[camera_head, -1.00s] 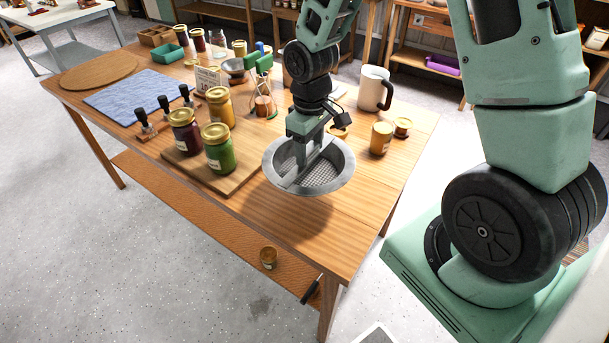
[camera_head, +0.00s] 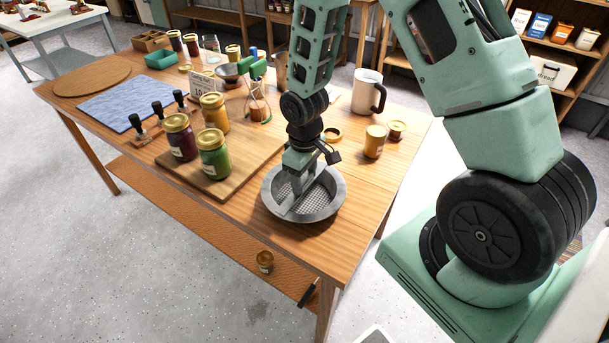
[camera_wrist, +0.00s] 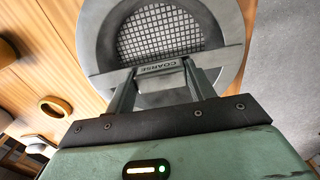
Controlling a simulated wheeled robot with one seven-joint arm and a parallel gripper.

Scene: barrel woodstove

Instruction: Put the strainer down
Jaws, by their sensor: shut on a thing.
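The strainer (camera_head: 325,200) is a round grey metal pan with a mesh bottom and a bar across it. It sits at the near right part of the wooden table (camera_head: 330,246), at or very close to the top; I cannot tell whether its whole base touches. My gripper (camera_head: 297,188) points down into it and is shut on the bar. In the wrist view the strainer (camera_wrist: 228,45) shows its mesh and the bar marked "COARSE", with my gripper's fingers (camera_wrist: 158,72) at the bar.
A wooden board (camera_head: 225,183) with a green jar (camera_head: 214,155), a dark jar and a yellow jar lies just left of the strainer. A small amber jar (camera_head: 374,142) and a white mug (camera_head: 367,92) stand behind to the right. The table's front edge is close.

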